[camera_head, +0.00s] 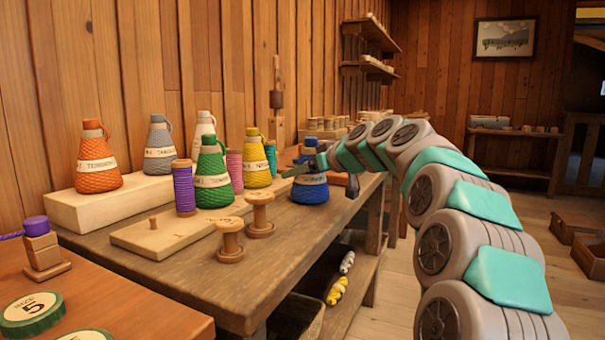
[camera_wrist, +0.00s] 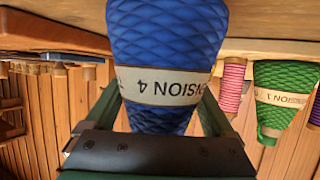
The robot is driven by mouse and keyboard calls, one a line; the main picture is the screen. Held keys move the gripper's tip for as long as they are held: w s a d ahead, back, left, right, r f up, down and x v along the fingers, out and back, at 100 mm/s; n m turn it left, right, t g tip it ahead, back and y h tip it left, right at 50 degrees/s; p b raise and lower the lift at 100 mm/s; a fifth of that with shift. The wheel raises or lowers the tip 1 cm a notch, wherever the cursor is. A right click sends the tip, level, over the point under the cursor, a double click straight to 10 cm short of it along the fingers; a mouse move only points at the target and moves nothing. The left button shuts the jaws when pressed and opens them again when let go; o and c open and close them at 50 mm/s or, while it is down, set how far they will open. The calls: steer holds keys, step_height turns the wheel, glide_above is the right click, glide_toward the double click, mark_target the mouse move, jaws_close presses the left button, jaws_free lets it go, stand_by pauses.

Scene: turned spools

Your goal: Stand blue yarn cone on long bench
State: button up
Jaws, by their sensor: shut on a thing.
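The blue yarn cone (camera_head: 310,187) has a dark blue top and a pale label band. It looks upright at the right part of the long bench (camera_head: 290,232), near its front edge. In the wrist view the blue yarn cone (camera_wrist: 165,40) fills the middle, upside down, with its wide base cut off at the top. My gripper (camera_head: 303,170) is shut on it; in the wrist view my gripper (camera_wrist: 158,115) has a green finger on each side of the cone. I cannot tell whether its base touches the bench top.
A green cone (camera_head: 213,180), a yellow cone (camera_head: 256,160) and a purple spool (camera_head: 184,188) stand to the left. Orange and grey cones stand on a raised block (camera_head: 75,212).

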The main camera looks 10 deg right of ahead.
steer(key=shift+f, duration=0.1)
steer(key=o, duration=1.6)
steer(key=shift+r, duration=0.2)
steer(key=v, duration=1.1)
steer(key=shift+s+d, duration=0.2)
steer(key=shift+s, duration=0.2)
